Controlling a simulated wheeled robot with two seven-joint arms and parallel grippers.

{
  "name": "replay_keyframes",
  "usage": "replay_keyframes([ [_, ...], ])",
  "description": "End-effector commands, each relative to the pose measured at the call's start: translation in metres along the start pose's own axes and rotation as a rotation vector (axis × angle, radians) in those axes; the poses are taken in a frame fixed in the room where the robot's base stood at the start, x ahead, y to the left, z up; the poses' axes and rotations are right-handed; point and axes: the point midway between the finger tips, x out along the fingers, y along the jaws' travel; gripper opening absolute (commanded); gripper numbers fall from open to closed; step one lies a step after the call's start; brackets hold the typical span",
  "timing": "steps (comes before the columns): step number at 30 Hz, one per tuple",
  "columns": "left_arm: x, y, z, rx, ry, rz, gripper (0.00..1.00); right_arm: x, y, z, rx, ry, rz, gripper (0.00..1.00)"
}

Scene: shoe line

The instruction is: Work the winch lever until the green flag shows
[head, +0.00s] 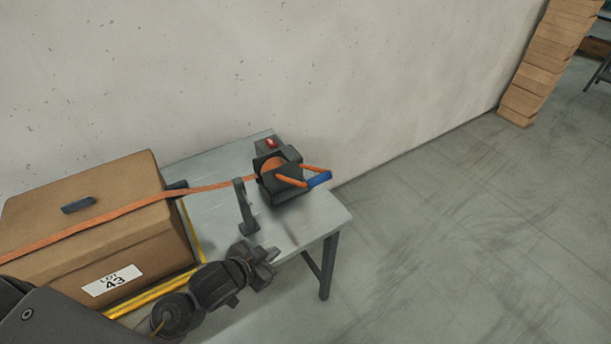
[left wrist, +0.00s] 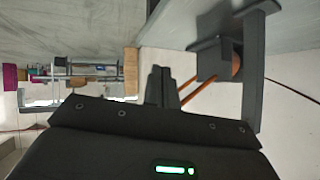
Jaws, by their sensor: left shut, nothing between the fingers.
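The dark winch (head: 276,190) stands at the right end of the grey table, with an orange strap wound in it. Its lever (head: 316,168) has orange side arms and a blue grip (head: 320,179), and points to the right. A red marker (head: 271,143) shows on top at the back; no green shows there. My left gripper (head: 266,260) is shut and empty near the table's front edge, in front of the winch and apart from the lever. In the left wrist view the shut fingers (left wrist: 162,88) appear beside the orange lever arms (left wrist: 195,94), with the winch (left wrist: 212,62) behind.
An upright dark bracket (head: 246,210) stands between my gripper and the winch. The orange strap (head: 110,215) runs left over a cardboard box (head: 150,240) labelled LOT 43, with yellow edging beside it. A wall is close behind the table (head: 325,218).

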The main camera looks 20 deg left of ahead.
Motion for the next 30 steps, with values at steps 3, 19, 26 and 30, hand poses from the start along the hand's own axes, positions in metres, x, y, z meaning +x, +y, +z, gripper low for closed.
replay_keyframes([
  [3, -0.017, 0.008, 0.041, -0.081, -0.169, -0.028, 0.00, 0.000, 0.000, 0.000, 0.000, 0.000, 0.000, 0.00],
  [19, -0.015, 0.068, 0.247, -0.294, -0.726, -0.010, 0.00, 0.003, -0.001, 0.001, 0.000, -0.001, -0.001, 0.00],
  [26, 0.024, 0.093, 0.338, -0.288, -0.770, 0.006, 0.00, 0.005, -0.001, 0.001, 0.001, 0.000, -0.001, 0.00],
  [30, 0.034, 0.118, 0.420, -0.283, -0.806, 0.018, 0.00, 0.006, -0.001, 0.001, 0.001, 0.000, -0.001, 0.00],
])
